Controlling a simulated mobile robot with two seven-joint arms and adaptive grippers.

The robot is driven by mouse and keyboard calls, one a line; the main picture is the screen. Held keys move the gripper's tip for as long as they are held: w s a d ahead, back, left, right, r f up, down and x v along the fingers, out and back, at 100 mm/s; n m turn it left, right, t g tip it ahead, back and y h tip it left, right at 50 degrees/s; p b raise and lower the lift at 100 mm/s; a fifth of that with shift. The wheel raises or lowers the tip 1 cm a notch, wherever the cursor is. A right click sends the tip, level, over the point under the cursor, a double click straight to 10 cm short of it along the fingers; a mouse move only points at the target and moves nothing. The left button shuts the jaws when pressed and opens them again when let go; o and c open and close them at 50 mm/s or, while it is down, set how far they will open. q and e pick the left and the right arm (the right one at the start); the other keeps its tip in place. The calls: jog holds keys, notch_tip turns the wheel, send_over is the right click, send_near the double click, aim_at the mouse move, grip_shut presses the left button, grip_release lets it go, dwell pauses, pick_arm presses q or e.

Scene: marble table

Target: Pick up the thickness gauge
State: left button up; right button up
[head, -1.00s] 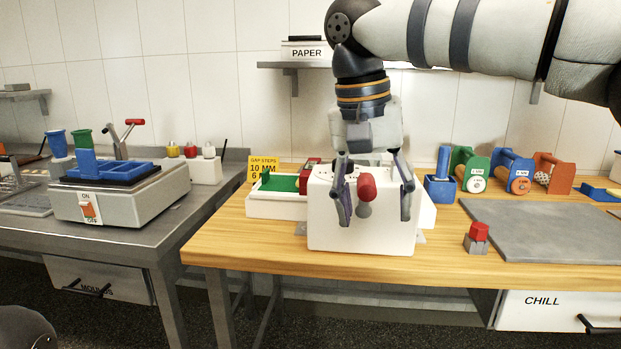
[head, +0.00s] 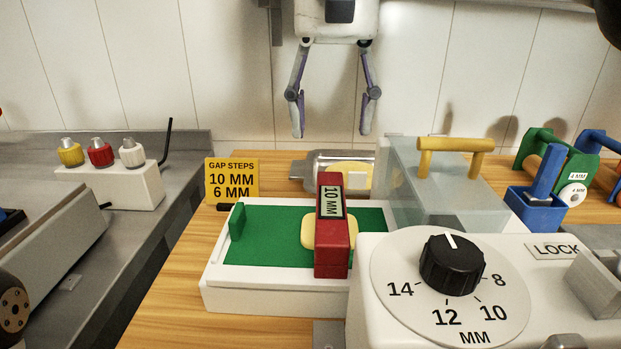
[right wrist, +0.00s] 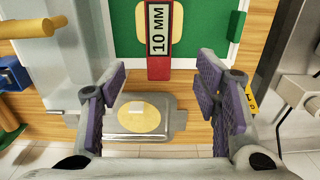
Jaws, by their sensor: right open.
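The thickness gauge is a red block (head: 332,252) with a "10 MM" label. It stands over a yellow dough piece (head: 310,232) on the green bed of a white tray (head: 285,300). My right gripper (head: 332,134) is open and empty, pointing down, above and behind the gauge in the head view. In the right wrist view the fingers of my right gripper (right wrist: 162,84) are spread, and the gauge (right wrist: 159,69) shows beyond the gap between them. My left gripper is not in view.
A white machine with a black dial (head: 452,264) stands close at the right front. A clear cover with a yellow handle (head: 456,144) is right of the tray. A metal plate (head: 320,162) with dough lies behind. A yellow "GAP STEPS" sign (head: 232,181) stands at the left.

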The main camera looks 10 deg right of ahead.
send_over(331, 201)
jog(key=f, duration=0.5)
jog(key=shift+w+d+f, duration=0.25)
jog(key=shift+f, duration=0.15)
jog(key=f, duration=0.5)
jog(key=shift+s+a+f+p, duration=0.1)
jog(key=shift+s+a+p, duration=0.1)
jog(key=shift+s+p, duration=0.1)
jog(key=shift+w+f, duration=0.1)
jog(key=shift+f, duration=0.3)
grip_shut()
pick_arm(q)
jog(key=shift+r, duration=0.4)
